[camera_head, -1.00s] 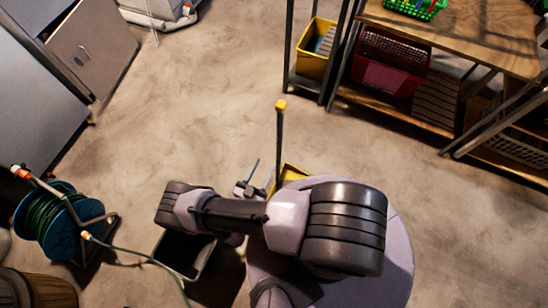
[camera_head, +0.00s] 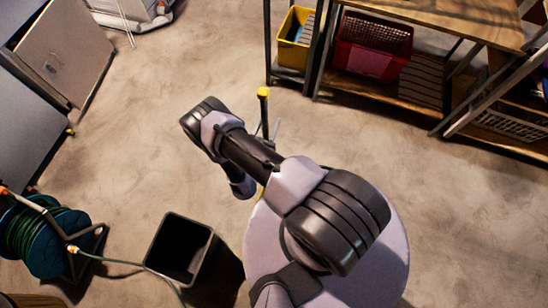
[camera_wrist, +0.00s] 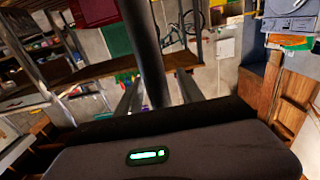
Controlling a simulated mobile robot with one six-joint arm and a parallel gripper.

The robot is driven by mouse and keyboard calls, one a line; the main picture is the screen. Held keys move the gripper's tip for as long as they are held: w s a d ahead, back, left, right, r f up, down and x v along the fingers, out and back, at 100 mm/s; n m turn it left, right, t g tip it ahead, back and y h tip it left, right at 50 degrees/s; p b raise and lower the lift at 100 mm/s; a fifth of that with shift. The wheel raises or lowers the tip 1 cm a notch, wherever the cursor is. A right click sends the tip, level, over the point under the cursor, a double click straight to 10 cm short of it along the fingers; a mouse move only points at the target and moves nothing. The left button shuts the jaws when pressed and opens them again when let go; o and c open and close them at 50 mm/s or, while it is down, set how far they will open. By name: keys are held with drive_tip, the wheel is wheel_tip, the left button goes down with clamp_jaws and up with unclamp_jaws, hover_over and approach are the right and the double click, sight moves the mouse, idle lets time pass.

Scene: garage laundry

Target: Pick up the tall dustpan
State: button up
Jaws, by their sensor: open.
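The tall dustpan (camera_head: 263,93) stands upright, with a yellow top on a dark pole. Its lower part is hidden behind my arm in the head view. My gripper (camera_head: 266,130) is at the pole, below the yellow top, with its fingers apart. In the wrist view the dark pole (camera_wrist: 147,50) runs down between the two grey fingers of my gripper (camera_wrist: 159,82). The fingers look open, and I cannot tell whether either one touches the pole.
A black open bin (camera_head: 205,258) stands left of my base, near a hose reel (camera_head: 45,240). A wooden workbench (camera_head: 440,20) with a yellow bin (camera_head: 290,53) and a red basket (camera_head: 372,65) stands at the back right. The floor between is mostly clear.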

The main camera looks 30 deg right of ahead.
clamp_jaws()
idle(1.3)
